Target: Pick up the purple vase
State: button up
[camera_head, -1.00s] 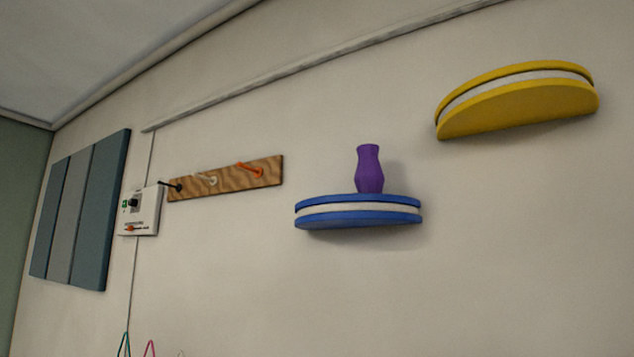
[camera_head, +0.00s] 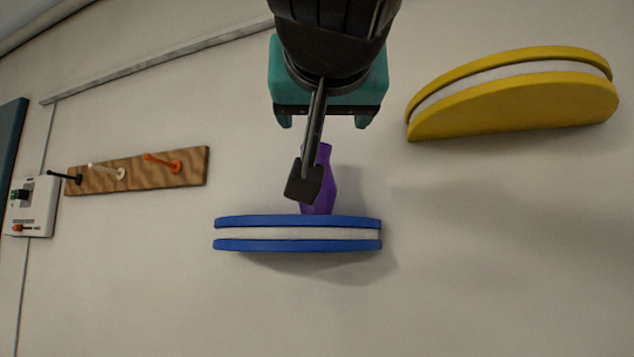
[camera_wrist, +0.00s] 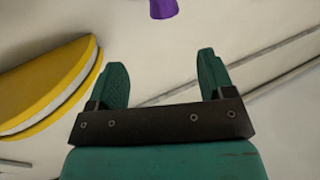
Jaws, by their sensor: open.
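The purple vase (camera_head: 323,186) stands upright on the blue round-fronted wall shelf (camera_head: 298,246). Part of the vase is hidden behind a dark bar of my arm in the head view. My gripper (camera_head: 325,122) is above the vase in that view, with its two teal fingers apart and nothing between them. In the wrist view, my gripper (camera_wrist: 164,72) is open and empty. The vase (camera_wrist: 163,9) shows there only in part, at the top edge, beyond the fingertips and between their lines. The gap between gripper and vase is hard to judge.
A yellow wall shelf (camera_head: 515,105) juts out at the upper right, and also shows at left in the wrist view (camera_wrist: 35,85). A wooden peg rack (camera_head: 137,171) and a white control box (camera_head: 31,206) are on the wall at left. The wall below the blue shelf is clear.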

jog(key=w+p, duration=0.2)
jog(key=w, duration=0.3)
jog(key=w+p, duration=0.2)
jog(key=w, duration=0.3)
jog(key=w+p, duration=0.2)
jog(key=w, duration=0.3)
jog(key=shift+w+a+p, duration=0.3)
jog(key=shift+w+a, duration=0.05)
jog(key=shift+a, duration=0.05)
jog(key=shift+w+f, duration=0.15)
jog(key=shift+w, duration=0.15)
jog(key=shift+c, duration=0.4)
jog(key=c, duration=1.1)
